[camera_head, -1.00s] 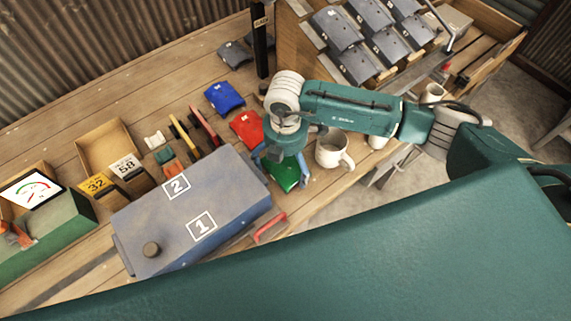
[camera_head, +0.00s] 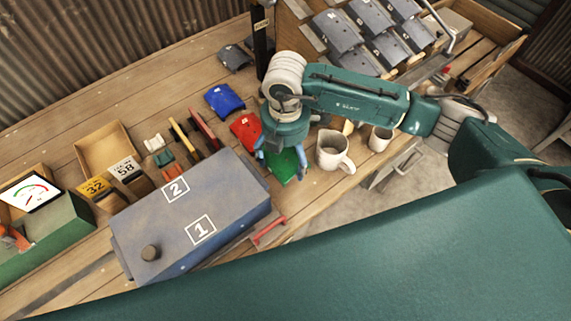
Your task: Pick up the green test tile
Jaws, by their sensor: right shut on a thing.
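The green test tile (camera_head: 286,166) is at the right end of the blue-grey box, partly hidden under my right gripper. My right gripper (camera_head: 281,163) points down with its blue fingers on either side of the tile, shut on it. I cannot tell whether the tile is clear of the bench. A red tile (camera_head: 247,131) and a blue tile (camera_head: 224,99) lie in a row behind it. My left gripper is not in view.
The blue-grey box (camera_head: 215,195) marked 1 and 2 stands left of my gripper. A large mug (camera_head: 333,152) stands close on the right, with a smaller cup (camera_head: 380,139) beyond. A rack of grey tiles (camera_head: 337,31) stands behind. A dark post (camera_head: 261,40) rises behind my right wrist.

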